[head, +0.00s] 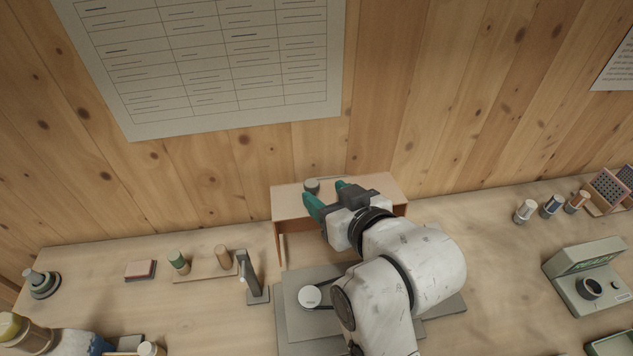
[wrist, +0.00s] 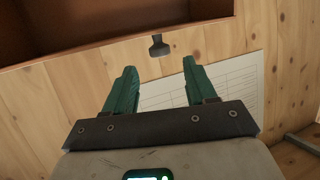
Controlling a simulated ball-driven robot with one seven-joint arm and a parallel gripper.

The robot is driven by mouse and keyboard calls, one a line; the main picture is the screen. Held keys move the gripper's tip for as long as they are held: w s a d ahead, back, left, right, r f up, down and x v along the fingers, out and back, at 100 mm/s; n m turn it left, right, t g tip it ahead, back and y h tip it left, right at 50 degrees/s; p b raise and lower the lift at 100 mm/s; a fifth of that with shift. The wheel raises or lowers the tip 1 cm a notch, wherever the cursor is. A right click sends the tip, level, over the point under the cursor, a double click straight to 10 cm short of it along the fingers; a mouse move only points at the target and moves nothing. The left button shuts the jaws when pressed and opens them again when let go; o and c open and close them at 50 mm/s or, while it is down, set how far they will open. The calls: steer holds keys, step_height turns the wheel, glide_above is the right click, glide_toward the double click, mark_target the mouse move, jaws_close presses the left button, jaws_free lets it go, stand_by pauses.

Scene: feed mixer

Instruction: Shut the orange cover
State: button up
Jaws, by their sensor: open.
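A pale orange-brown panel (head: 290,202), which looks like the orange cover, tops a box-like housing against the back wall in the head view. In the wrist view its reddish-brown edge (wrist: 100,40) runs across the top, beside a dark hollow. A dark grey knob (wrist: 160,46) sticks out from that edge; it seems to be the grey knob (head: 312,185) in the head view. My gripper (head: 324,196) is open and empty at the panel. In the wrist view the knob lies just beyond my teal fingertips (wrist: 159,67), apart from both. My arm hides the housing's right part.
A grey base with a round white knob (head: 310,296) lies in front of the housing. A grey upright lever (head: 252,276) stands to its left. Wooden pegs, a green device (head: 590,280) and small cylinders (head: 525,211) stand on the bench, with bare wood between.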

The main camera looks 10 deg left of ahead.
mark_target(315, 187)
steer(key=shift+p+x, duration=0.35)
steer(key=shift+x, duration=1.9)
steer(key=shift+c, duration=0.5)
jaws_close()
